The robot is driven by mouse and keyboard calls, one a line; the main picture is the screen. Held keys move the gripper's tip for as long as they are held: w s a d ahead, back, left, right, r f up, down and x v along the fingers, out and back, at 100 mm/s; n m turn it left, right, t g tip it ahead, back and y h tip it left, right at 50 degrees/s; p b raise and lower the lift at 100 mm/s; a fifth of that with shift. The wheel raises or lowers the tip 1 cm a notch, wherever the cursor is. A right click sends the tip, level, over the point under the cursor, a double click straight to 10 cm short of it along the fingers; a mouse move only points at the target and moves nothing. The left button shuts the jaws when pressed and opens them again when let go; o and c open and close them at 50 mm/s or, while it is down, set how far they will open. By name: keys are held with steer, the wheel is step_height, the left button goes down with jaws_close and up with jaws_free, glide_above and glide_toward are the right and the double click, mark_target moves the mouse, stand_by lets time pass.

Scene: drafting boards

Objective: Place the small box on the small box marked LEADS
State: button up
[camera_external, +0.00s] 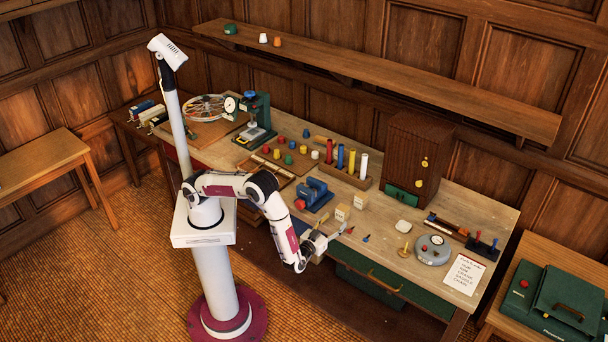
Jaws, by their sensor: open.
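Two small cream boxes stand close together near the middle of the workbench, in front of the cylinder rack. The nearer small box (342,213) is a little left of the farther small box (359,201). Their markings are too small to read, so I cannot tell which one says LEADS. My gripper (346,230) is open at the bench's front edge, just in front of the nearer box. It appears apart from both boxes, with nothing visible between its fingers.
A blue vise (313,195) stands left of the boxes. Behind them is a rack (345,177) of coloured cylinders. Small pegs (366,239) stand right of my gripper. A round grey device (432,250) and a paper sheet (465,274) lie farther right.

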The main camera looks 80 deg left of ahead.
mark_target(340, 214)
steer(key=shift+x, duration=1.2)
steer(key=shift+a, duration=0.15)
steer(key=shift+r+x, duration=0.2)
steer(key=shift+x, duration=2.3)
steer(key=c, duration=1.3)
steer(key=shift+r, duration=0.15)
steer(key=shift+r, duration=4.9)
steer(key=shift+f, duration=0.1)
